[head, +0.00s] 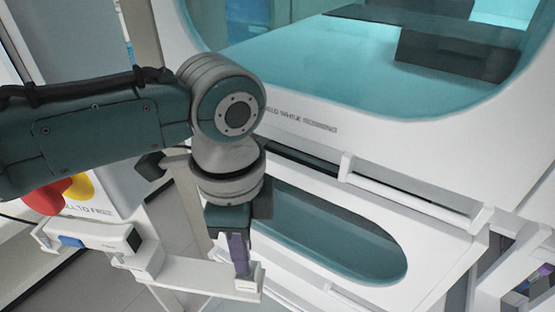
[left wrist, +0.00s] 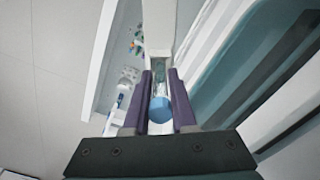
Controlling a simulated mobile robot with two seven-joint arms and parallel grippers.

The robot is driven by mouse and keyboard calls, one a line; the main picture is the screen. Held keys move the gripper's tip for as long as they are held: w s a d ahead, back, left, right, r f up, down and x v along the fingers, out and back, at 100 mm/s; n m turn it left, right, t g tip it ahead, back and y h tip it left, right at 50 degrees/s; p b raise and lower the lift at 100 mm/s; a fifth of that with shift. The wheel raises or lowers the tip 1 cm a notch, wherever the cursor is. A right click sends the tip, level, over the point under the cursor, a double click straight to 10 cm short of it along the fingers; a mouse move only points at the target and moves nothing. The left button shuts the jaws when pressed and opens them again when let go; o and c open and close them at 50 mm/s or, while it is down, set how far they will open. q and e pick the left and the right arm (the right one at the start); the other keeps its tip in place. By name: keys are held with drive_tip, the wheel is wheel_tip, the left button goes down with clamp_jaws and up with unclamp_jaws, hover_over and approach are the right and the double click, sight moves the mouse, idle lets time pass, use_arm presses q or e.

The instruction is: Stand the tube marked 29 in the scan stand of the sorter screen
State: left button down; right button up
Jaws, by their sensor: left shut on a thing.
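My left gripper (head: 240,268) points down in the head view, its purple fingers at a small white block (head: 250,284) on the end of a white bracket. In the left wrist view the gripper (left wrist: 160,78) is shut on a clear tube with a blue cap (left wrist: 160,110). The cap faces the camera and the tube runs away between the fingers. Its number does not show, and the fingers hide the tube in the head view. I cannot tell whether the tube's foot touches the block. My right gripper is out of view.
A white bracket (head: 190,276) runs left from the block to a white unit with a blue panel (head: 72,241). A red button (head: 43,199) sits above it. A large white cabinet with a teal window (head: 330,70) and an oval opening (head: 325,240) stands close on the right.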

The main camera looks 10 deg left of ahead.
use_arm(q)
drive_tip(key=shift+f, duration=0.15)
drive_tip(key=shift+f+b, duration=0.35)
drive_tip(key=shift+f, duration=0.1)
drive_tip(key=c, duration=0.7)
unclamp_jaws()
drive_tip(key=shift+o, duration=0.2)
drive_tip(key=shift+r, duration=0.1)
wheel_tip(320, 180, up, 10)
drive_tip(key=shift+f+p, duration=0.15)
drive_tip(key=shift+p, duration=0.35)
